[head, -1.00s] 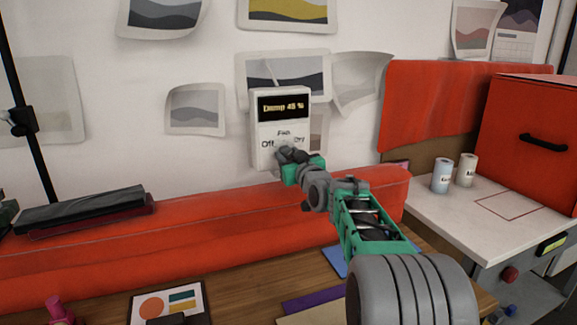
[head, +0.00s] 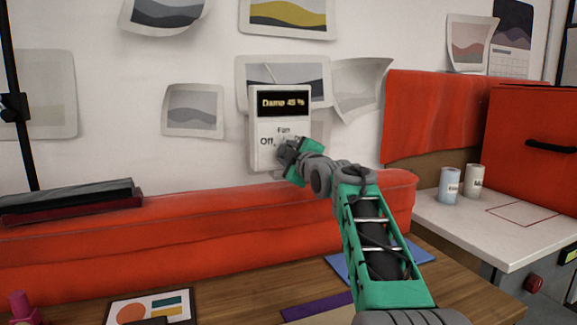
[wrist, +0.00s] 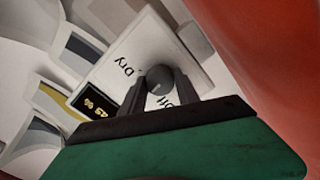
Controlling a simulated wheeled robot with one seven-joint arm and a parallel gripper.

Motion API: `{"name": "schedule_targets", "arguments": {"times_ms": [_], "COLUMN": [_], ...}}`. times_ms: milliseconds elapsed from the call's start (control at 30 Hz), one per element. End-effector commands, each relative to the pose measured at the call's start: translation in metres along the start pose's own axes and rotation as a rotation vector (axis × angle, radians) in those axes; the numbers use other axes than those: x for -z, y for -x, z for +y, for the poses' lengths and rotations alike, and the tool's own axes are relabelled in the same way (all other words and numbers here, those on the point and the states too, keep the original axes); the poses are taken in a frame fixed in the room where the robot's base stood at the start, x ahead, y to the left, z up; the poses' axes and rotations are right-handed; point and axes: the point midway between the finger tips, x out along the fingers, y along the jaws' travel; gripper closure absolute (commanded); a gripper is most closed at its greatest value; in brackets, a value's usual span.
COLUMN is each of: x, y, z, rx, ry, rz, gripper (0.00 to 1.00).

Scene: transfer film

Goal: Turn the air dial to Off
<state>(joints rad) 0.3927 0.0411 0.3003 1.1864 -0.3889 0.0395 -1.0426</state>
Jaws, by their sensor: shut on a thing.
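The air control box (head: 262,130) is a white panel on the wall, with a dark display reading "Damp 45 %" and the printed words "Fan" and "Off". My gripper (head: 289,150) is at the lower part of its face and hides the dial in the head view. In the wrist view, my gripper (wrist: 157,92) has its two dark fingers on either side of the round grey dial (wrist: 159,78), shut on it. The labels "Dry" and "Off" show on opposite sides of the dial there. The dial's pointer direction cannot be told.
A red padded ledge (head: 150,235) runs below the box along the wall. Paper prints (head: 192,110) hang around the box. Two small cups (head: 450,185) and a red case (head: 535,150) stand at the right on a white worktop (head: 440,222).

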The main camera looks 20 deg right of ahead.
Motion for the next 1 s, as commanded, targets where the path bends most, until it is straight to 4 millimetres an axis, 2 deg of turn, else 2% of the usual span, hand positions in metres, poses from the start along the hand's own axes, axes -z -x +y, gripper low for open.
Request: {"name": "schedule_targets", "arguments": {"times_ms": [33, 700, 1000], "x": [-0.0019, -0.0008, -0.0004], "y": [-0.0001, -0.0003, -0.0004], "z": [-0.0048, -0.0032, -0.0026], "rx": [0.0, 0.0, 0.001], "ry": [0.044, 0.671, 0.878], "rz": [0.002, 0.002, 0.003], "gripper": [1.0, 1.0, 1.0]}}
